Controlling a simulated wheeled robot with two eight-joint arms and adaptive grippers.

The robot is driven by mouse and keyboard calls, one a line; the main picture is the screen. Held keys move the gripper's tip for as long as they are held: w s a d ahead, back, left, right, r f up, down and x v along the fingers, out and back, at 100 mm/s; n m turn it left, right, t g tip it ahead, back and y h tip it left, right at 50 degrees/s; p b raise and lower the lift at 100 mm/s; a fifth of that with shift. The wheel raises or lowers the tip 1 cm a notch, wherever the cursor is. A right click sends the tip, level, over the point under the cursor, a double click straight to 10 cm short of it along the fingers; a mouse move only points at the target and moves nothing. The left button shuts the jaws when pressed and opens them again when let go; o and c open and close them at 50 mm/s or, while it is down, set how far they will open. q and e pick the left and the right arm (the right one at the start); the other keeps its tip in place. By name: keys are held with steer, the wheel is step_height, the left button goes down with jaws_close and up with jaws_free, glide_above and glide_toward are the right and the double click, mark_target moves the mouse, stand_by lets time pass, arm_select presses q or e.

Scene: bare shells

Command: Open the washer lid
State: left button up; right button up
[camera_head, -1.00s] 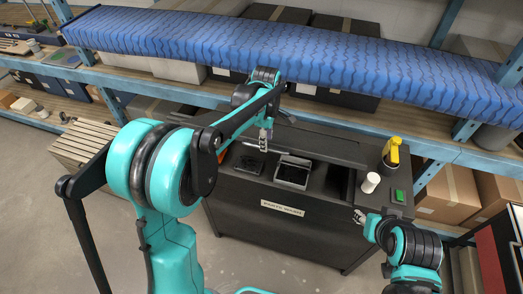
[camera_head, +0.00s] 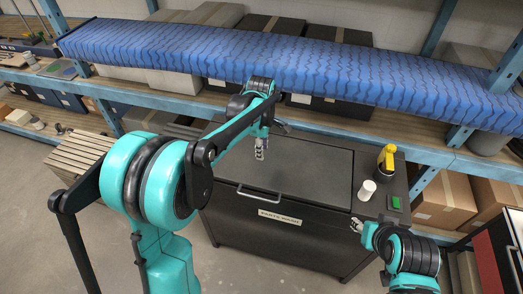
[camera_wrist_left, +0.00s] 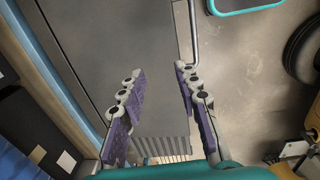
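The parts washer is a dark cabinet with a label on its front. Its lid (camera_head: 305,168) lies flat and looks closed, with a bar handle (camera_head: 258,191) along its front edge. My left gripper (camera_head: 260,152) is over the left part of the lid, behind the handle. In the left wrist view the left gripper (camera_wrist_left: 158,82) has its fingers apart with nothing between them. The lid (camera_wrist_left: 135,35) fills the area ahead, and the handle (camera_wrist_left: 193,30) runs near the right finger. My right gripper (camera_head: 356,225) is by the washer's front right edge; its opening is too small to judge.
A white cylinder (camera_head: 367,190), a yellow-topped black container (camera_head: 387,160) and a green block (camera_head: 395,203) are on the washer's right side. A blue-covered shelf (camera_head: 290,65) spans behind. Cardboard boxes (camera_head: 447,198) stand at right. Floor in front is clear.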

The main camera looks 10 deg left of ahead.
arm_select(q)
step_height(320, 180, up, 6)
steer(key=w+p, duration=0.2)
steer(key=p, duration=0.1)
steer(key=shift+p, duration=0.4)
stand_by(0.6)
steer(key=s+a+f+m+t+b, duration=0.1)
steer(key=s+f+m+t+b, duration=0.2)
steer(key=s+f+m+b, duration=0.5)
steer(key=s+a+f+m+t+b, duration=0.1)
steer(key=s+f+m+t+b, duration=0.2)
steer(key=s+f+m+b, duration=0.6)
steer(key=s+f+b, duration=0.1)
steer(key=s+b, duration=0.3)
steer(key=s, duration=0.3)
steer(key=shift+a+f+b, duration=0.3)
steer(key=shift+a+f, duration=0.05)
steer(key=shift+s+f+m, duration=0.15)
steer(key=shift+f+m, duration=0.15)
steer(key=shift+f, duration=0.05)
steer(key=c, duration=0.4)
steer(key=shift+f+t, duration=0.1)
steer(key=shift+t, duration=0.2)
jaws_close()
